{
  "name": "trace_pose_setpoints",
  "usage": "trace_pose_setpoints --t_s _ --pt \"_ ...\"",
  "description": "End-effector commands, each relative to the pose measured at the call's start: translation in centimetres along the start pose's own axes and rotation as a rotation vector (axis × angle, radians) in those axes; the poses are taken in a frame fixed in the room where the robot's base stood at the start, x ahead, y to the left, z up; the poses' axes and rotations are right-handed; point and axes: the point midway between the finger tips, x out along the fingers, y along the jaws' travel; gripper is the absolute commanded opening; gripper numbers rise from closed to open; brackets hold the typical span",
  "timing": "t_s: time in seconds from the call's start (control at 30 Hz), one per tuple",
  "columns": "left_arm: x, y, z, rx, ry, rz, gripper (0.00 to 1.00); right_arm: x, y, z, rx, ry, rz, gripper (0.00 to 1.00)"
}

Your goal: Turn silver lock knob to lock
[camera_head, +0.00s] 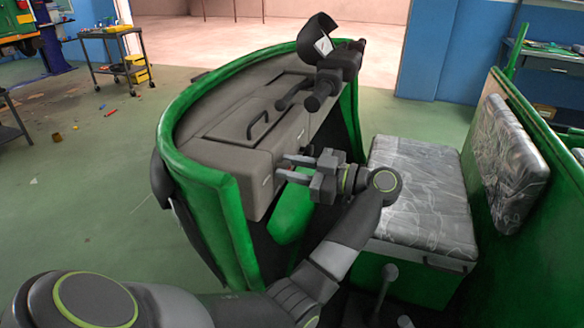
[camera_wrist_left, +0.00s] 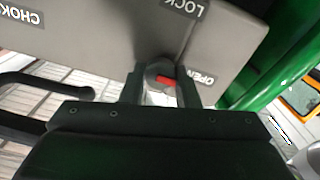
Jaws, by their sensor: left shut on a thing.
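The silver lock knob (camera_wrist_left: 157,74) is a small round grey knob with a red mark, on the grey dashboard panel (camera_wrist_left: 105,55) in the left wrist view. Its red mark points toward the "OPEN" label (camera_wrist_left: 199,78); the "LOCK" label (camera_wrist_left: 184,6) is at the top of that view. My left gripper (camera_head: 286,168) reaches the near right end of the dashboard in the head view. Its two fingers (camera_wrist_left: 160,88) lie on either side of the knob and are shut on it. My right gripper is not in view.
The handlebar (camera_head: 331,76) stands above the dashboard, just beyond my left gripper. A green rickshaw body panel (camera_head: 205,180) curves around the dashboard. A grey patterned seat (camera_head: 420,190) is to the right. A "CHOKE" label (camera_wrist_left: 20,15) shows at the upper left.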

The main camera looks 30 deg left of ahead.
Motion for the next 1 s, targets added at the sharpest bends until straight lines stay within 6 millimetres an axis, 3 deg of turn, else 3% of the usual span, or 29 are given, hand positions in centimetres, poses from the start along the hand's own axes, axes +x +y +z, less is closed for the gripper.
trace_pose_setpoints --t_s 0.47,1.0 --pt "0.0 -0.1 0.1 -0.126 0.001 0.001 0.05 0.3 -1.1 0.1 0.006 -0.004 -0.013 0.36" --pt "0.0 -0.2 0.3 -0.615 0.001 0.000 0.05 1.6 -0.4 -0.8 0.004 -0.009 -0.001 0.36"
